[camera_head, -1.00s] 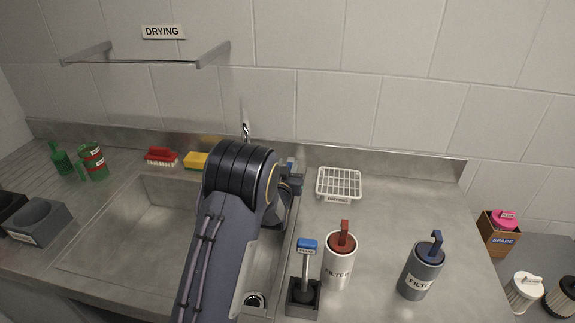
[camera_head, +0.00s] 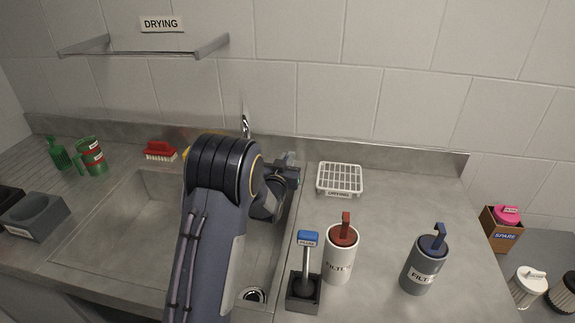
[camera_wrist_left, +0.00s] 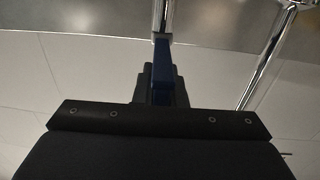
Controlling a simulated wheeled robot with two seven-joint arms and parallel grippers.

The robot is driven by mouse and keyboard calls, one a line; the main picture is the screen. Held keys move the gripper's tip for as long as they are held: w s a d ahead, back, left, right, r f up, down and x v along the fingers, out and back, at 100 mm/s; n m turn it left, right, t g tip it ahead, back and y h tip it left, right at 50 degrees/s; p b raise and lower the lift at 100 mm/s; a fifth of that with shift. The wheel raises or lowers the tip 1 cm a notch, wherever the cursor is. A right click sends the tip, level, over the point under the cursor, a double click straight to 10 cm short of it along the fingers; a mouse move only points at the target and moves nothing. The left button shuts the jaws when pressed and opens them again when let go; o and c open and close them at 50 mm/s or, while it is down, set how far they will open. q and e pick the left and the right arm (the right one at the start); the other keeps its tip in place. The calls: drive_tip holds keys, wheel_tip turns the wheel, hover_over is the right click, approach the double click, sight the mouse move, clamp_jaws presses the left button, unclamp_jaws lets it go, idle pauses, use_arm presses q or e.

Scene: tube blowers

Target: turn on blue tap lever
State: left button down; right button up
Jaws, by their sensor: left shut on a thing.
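The blue tap lever (camera_wrist_left: 161,62) shows in the left wrist view, below a chrome stem (camera_wrist_left: 160,18). My left gripper (camera_wrist_left: 160,88) is shut on the lever, with its dark fingers on either side of it. In the head view my left gripper (camera_head: 284,174) is at the right edge of the sink, behind my wrist, and the lever is mostly hidden there. A chrome tap spout (camera_head: 245,125) stands at the back of the sink. My right gripper is not in view.
The sink (camera_head: 130,225) lies left of my arm. A white drying rack (camera_head: 340,178), a blue-topped plunger (camera_head: 307,238), a white filter (camera_head: 339,262) and a grey filter (camera_head: 421,272) stand to the right. A red brush (camera_head: 160,151) lies behind the sink.

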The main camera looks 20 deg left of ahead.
use_arm(q)
drive_tip(key=h+b, duration=0.1)
drive_tip(key=a+m+h+b, duration=0.1)
drive_tip(key=b, duration=0.1)
drive_tip(key=shift+f, duration=0.3)
drive_tip(key=shift+a+r+m+h+b, duration=0.15)
drive_tip(key=shift+m+h+b, duration=0.25)
drive_tip(key=shift+h, duration=0.1)
drive_tip(key=shift+a+r+m+h+b, duration=0.15)
drive_tip(key=shift+m+h+b, duration=0.1)
drive_tip(key=shift+m+h, duration=0.2)
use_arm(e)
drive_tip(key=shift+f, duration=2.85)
use_arm(q)
drive_tip(key=c, duration=1.5)
unclamp_jaws()
drive_tip(key=shift+s, duration=0.15)
drive_tip(key=s+b, duration=0.1)
drive_tip(key=s, duration=0.6)
drive_tip(key=shift+s, duration=0.3)
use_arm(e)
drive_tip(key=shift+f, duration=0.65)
